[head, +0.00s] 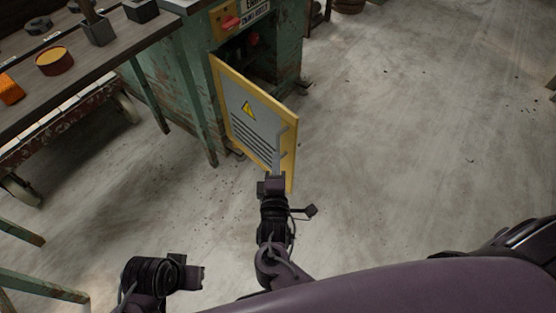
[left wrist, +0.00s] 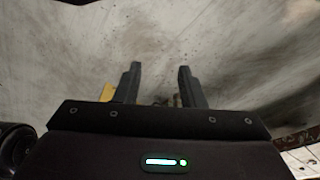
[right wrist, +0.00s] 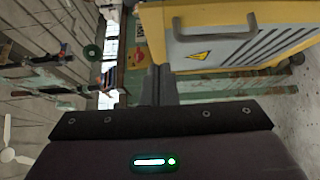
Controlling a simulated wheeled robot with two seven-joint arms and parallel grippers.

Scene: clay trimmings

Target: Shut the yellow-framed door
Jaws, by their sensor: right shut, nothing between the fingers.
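The yellow-framed door (head: 233,90) stands swung open from a green cabinet (head: 200,62). It has a grey panel with a warning triangle and slats, and a grey handle near its free edge. My right gripper (head: 274,177) is shut and empty, close to the lower free edge of the door; contact cannot be told. In the right wrist view the door (right wrist: 275,50) and its handle (right wrist: 215,30) lie up and right of the shut fingertips (right wrist: 158,72). My left gripper (head: 197,276) is low at the left, away from the door. Its fingers (left wrist: 158,75) are apart with bare floor beyond.
A workbench (head: 110,62) with several small parts, including a round yellow-rimmed tin (head: 55,62), stands at the left, its legs near the cabinet. The cabinet's dark inside holds a red item (head: 253,39). The concrete floor (head: 410,130) to the right is clear.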

